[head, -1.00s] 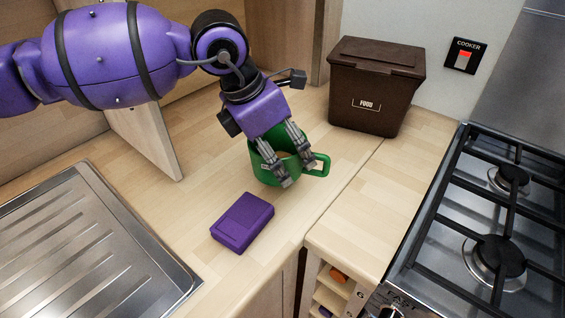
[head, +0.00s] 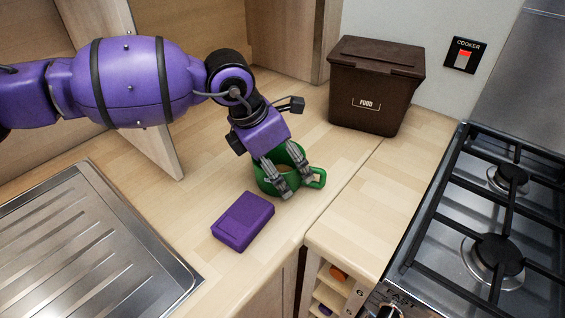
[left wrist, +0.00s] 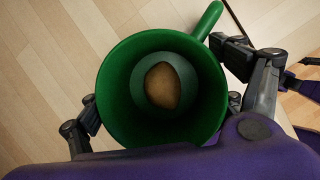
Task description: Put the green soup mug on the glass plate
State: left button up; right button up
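The green soup mug (head: 268,182) is on or just above the wooden counter, between the purple box and the brown bin. My left gripper (head: 298,187) has its fingers around the mug's body and is shut on it. In the left wrist view I look into the open mug (left wrist: 120,85); a brown potato-like lump (left wrist: 162,85) lies inside. Its handle points up and right there. The fingers flank the mug on both sides. I cannot tell whether the mug's base touches anything. I cannot make out the glass plate. My right gripper is not in view.
A purple box (head: 243,221) lies close in front of the mug. A brown food bin (head: 372,88) stands behind, right. The gas hob (head: 497,215) is at the right, a steel sink drainer (head: 85,255) at the left. The counter (head: 350,215) right of the mug is clear.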

pick_arm(q)
jog(key=shift+o, duration=0.6)
jog(key=shift+r, duration=0.1)
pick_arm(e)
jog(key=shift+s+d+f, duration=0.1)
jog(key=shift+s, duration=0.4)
